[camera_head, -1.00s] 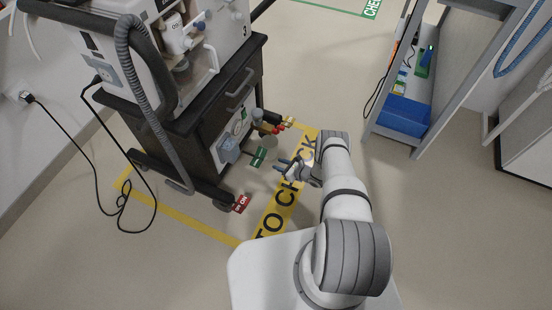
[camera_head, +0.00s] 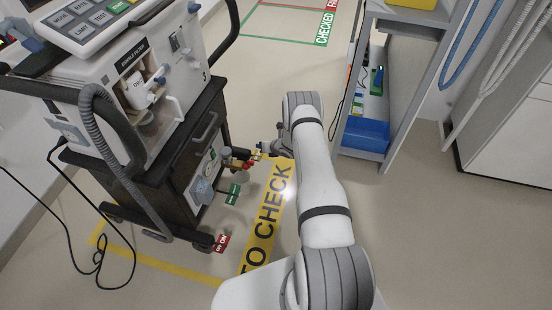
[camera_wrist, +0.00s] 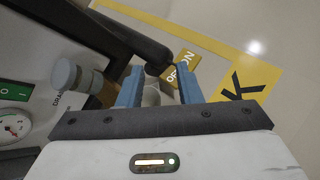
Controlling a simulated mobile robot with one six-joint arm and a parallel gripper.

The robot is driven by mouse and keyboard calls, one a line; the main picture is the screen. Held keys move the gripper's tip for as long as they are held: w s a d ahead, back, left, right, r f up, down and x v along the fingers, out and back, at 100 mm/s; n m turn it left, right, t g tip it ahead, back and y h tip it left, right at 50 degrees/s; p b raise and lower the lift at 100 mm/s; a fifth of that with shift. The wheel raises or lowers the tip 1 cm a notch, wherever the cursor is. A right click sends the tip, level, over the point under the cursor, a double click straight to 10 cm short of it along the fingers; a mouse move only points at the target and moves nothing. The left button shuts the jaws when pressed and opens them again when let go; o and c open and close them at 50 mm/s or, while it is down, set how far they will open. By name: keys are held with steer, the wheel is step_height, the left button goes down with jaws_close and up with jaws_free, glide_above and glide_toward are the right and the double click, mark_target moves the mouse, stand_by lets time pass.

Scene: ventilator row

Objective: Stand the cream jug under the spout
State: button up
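No cream jug or spout can be made out for certain. A white jug-like part (camera_head: 138,94) sits in a recess on the front of the ventilator (camera_head: 95,85), above a grey cup (camera_head: 150,122). My gripper (camera_head: 268,149) is low beside the ventilator cart, by the fittings on its side. In the wrist view my gripper (camera_wrist: 158,86) has its two blue fingers apart. A pale rounded part (camera_wrist: 152,95) shows between or behind them; contact cannot be told. A yellow tag (camera_wrist: 181,68) lies just beyond the fingertips.
A black cylinder (camera_wrist: 135,38) and a grey knob (camera_wrist: 64,74) are close to the fingers. A shelf with a blue bin (camera_head: 362,136) stands right.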

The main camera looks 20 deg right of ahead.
step_height(320, 180, up, 19)
steer(key=w+d+m+g+h, duration=0.1)
steer(key=w+m+h, duration=0.15)
steer(key=m, duration=0.65)
steer(key=s+a+r+m+g+h, duration=0.1)
steer(key=s+r+m, duration=0.3)
steer(key=r, duration=0.3)
steer(key=s+a+r+m+g+h, duration=0.15)
steer(key=s+r+m, duration=0.25)
steer(key=r, duration=0.4)
steer(key=s+a+r+m+g, duration=0.1)
steer(key=s+a+r+m, duration=0.1)
steer(key=s+r+m, duration=0.6)
steer(key=s+a+r+m+g, duration=0.1)
steer(key=s+a+r+m, duration=0.2)
steer(key=s, duration=0.8)
steer(key=s+a+r+m+g, duration=0.1)
steer(key=s+a+r+m, duration=0.1)
steer(key=s, duration=0.8)
steer(key=s+a+r+m+g+y, duration=0.1)
steer(key=s+m, duration=0.4)
steer(key=s, duration=0.5)
steer(key=shift+a+r+g, duration=0.55)
steer(key=shift+a, duration=0.55)
